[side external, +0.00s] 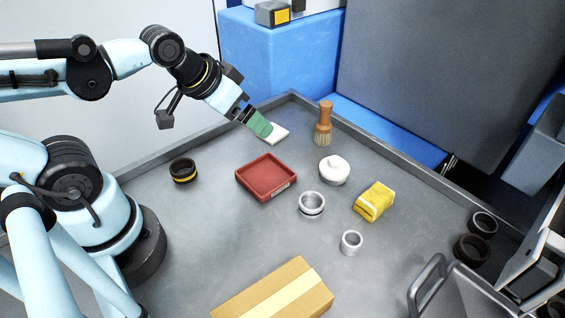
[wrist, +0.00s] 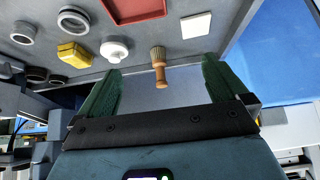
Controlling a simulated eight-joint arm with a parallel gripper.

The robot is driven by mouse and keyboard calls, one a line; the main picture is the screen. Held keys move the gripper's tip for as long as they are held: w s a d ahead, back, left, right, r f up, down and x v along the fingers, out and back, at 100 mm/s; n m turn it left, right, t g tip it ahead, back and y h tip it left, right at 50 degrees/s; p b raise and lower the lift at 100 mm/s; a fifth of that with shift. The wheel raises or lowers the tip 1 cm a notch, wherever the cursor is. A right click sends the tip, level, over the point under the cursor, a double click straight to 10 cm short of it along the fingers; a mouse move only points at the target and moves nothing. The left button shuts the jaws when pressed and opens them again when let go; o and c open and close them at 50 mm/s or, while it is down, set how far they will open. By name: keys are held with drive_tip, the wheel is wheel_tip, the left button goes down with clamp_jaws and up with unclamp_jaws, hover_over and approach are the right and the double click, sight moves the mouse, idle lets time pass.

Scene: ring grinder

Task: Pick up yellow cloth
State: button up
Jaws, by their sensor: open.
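The yellow cloth (side external: 374,201) is a folded yellow block with pale markings, lying on the right part of the grey table in the side view. It also shows at the upper left of the wrist view (wrist: 74,54). My gripper (side external: 261,127) has green fingers and is up at the back of the table, over or near a white square piece, well to the left of the cloth. In the wrist view my gripper's fingers (wrist: 160,85) are wide apart with nothing held between them. The cloth is outside the fingers, to their left.
Around the cloth are a white lidded pot (side external: 333,170), a brush (side external: 323,125) and metal rings (side external: 311,204). A red tray (side external: 266,177), white square (side external: 275,135) and black-yellow ring (side external: 183,170) lie leftward. A cardboard box (side external: 274,291) is in front. Raised edges (side external: 393,155) border the table.

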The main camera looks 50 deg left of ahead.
drive_tip(key=shift+w, duration=0.1)
drive_tip(key=w+d+f+m+g+h, duration=0.1)
drive_tip(key=w+d+m+g+h, duration=0.1)
drive_tip(key=w+d+m+h, duration=0.1)
drive_tip(key=w+d+f+m+g+h, duration=0.2)
drive_tip(key=w+d+m+h, duration=0.1)
drive_tip(key=w+m, duration=0.3)
drive_tip(key=w+d+f+m+g+h, duration=0.2)
drive_tip(key=w+d+m+h, duration=0.2)
drive_tip(key=m+h, duration=0.1)
drive_tip(key=shift+w+m, duration=0.4)
drive_tip(key=shift+m, duration=0.4)
drive_tip(key=shift+w+d+f+m+g+h, duration=0.15)
drive_tip(key=shift+w+f+m+g+h, duration=0.1)
drive_tip(key=shift+f+m+g+h, duration=0.65)
approach(376, 193)
drive_tip(key=shift+d+f+m+t+y, duration=0.15)
drive_tip(key=shift+d+f, duration=0.05)
drive_tip(key=shift+d, duration=0.4)
drive_tip(key=shift+d+f+m+t+y, duration=0.15)
drive_tip(key=shift+d+f, duration=0.05)
drive_tip(key=shift+d, duration=0.45)
drive_tip(key=shift+s+x, duration=0.2)
drive_tip(key=shift+x, duration=2.45)
